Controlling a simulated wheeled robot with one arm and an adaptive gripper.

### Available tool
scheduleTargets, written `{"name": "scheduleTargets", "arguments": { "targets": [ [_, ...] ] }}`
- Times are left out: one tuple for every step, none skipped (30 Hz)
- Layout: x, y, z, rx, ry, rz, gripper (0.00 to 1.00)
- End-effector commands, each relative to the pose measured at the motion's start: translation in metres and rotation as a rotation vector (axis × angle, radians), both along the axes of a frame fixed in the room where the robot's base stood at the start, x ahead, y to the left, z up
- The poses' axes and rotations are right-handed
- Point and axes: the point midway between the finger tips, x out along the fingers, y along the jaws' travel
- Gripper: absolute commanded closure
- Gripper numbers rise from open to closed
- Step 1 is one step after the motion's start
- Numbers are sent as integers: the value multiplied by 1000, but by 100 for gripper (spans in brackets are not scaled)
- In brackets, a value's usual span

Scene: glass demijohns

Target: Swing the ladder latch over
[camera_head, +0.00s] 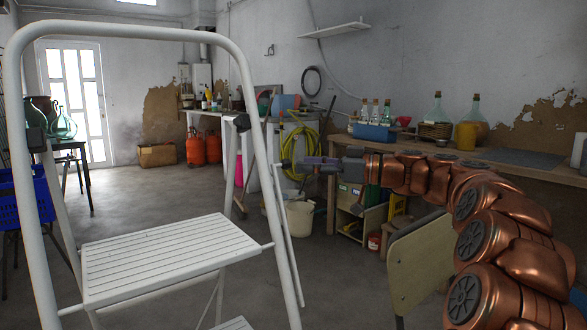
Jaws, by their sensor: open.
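A white folding stepladder (160,258) stands open at the left and centre, close to me, with a ribbed top step and a rounded top rail. A dark fitting (242,123) sits on its right upright, with a thin white bar running down from near it. I cannot tell for sure which part is the latch. My gripper (285,165) is at the end of the copper arm reaching in from the right. It points left toward the ladder's right upright, lower than the dark fitting. It is open and looks empty; its fingers are small in view, and contact with the ladder cannot be judged.
A wooden workbench (490,173) with glass demijohns (437,112), bottles and a blue crate (375,132) runs along the right wall. A white bucket (300,217) is behind the ladder. Open floor lies at the back left.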

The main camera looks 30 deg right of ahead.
Motion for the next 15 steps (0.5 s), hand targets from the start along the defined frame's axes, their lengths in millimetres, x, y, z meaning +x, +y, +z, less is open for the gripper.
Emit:
{"name": "scheduleTargets", "arguments": {
  "targets": [
    [5,6,-2,-1,3,3,47],
    [8,9,-2,-1,2,2,47],
    [11,13,-2,-1,2,2,47],
    [14,15,-2,0,1,1,47],
    [16,18,-2,-1,2,1,47],
    [19,20,-2,-1,3,1,47],
    [21,22,-1,-1,2,0,47],
    [22,23,-1,0,1,0,47],
    [24,25,-1,0,1,-1,47],
    [25,26,-1,0,1,-1,47],
    [25,26,-1,1,2,-2,47],
    [26,27,-1,0,1,-2,47],
    [26,27,-1,1,2,-2,47],
    [26,27,0,1,2,-2,47],
    [26,28,0,1,1,-2,47]
  ]
}}
